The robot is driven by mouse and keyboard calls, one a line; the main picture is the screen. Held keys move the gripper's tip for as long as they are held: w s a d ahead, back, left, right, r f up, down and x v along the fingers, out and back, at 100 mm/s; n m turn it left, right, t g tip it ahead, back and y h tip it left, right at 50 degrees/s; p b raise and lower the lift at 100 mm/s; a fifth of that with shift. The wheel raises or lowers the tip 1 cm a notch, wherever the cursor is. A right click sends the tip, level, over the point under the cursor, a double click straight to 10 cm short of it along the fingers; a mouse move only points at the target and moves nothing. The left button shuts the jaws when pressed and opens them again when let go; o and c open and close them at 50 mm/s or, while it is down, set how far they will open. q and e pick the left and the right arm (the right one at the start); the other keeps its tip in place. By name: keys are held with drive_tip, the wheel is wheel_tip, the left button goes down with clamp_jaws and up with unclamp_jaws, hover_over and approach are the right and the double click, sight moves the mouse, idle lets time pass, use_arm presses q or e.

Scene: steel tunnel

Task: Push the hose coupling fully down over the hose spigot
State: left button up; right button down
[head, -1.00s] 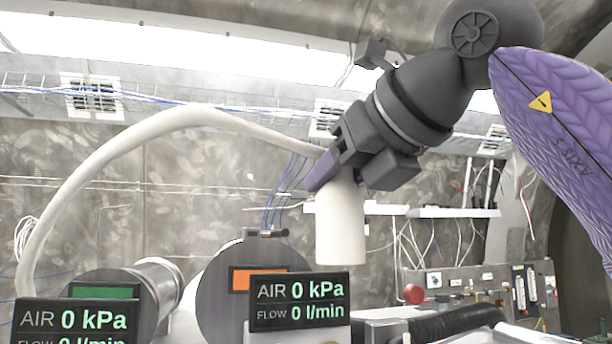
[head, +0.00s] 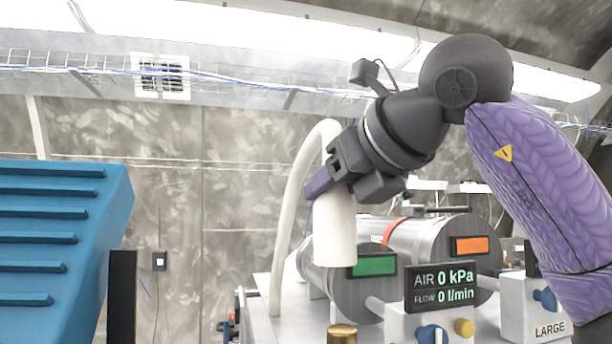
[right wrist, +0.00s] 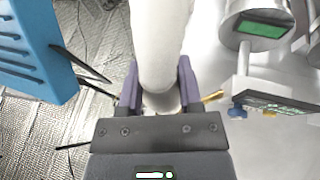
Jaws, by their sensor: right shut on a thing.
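The hose coupling (head: 335,232) is a cream-white upright sleeve with a cream hose (head: 292,210) arching from its top down behind it. My right gripper (head: 333,182) is shut on the coupling's upper part and holds it in the air. In the right wrist view, both fingers of my right gripper (right wrist: 158,95) sit either side of it. A brass stub (head: 341,335), which looks like the hose spigot, shows at the bottom edge of the head view, below the coupling with a clear gap. It is partly cut off; a brass piece (right wrist: 212,96) also shows in the wrist view. My left gripper is not in view.
Two steel cylinders with a green label (head: 373,265) and an orange label (head: 471,245) stand right of the coupling. An air readout (head: 440,288) and blue and yellow knobs stand in front. A blue slatted panel (head: 60,250) fills the left.

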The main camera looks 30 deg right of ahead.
sight(354, 235)
drive_tip(key=shift+w+d+f, duration=0.1)
drive_tip(key=shift+d, duration=0.6)
drive_tip(key=shift+a, duration=0.15)
drive_tip(key=shift+a+f+b, duration=0.2)
drive_tip(key=shift+f+b, duration=0.1)
drive_tip(key=shift+b, duration=0.05)
wheel_tip(354, 235, down, 5)
drive_tip(key=b, duration=0.5)
drive_tip(key=shift+f, duration=0.15)
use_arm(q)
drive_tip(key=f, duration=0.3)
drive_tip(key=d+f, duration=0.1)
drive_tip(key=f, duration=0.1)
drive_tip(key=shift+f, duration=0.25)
use_arm(e)
drive_tip(key=shift+d, duration=0.1)
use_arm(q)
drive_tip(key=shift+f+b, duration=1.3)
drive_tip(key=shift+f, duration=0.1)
use_arm(e)
drive_tip(key=shift+f, duration=1.4)
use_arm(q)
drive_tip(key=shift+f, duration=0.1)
use_arm(e)
drive_tip(key=shift+f, duration=0.1)
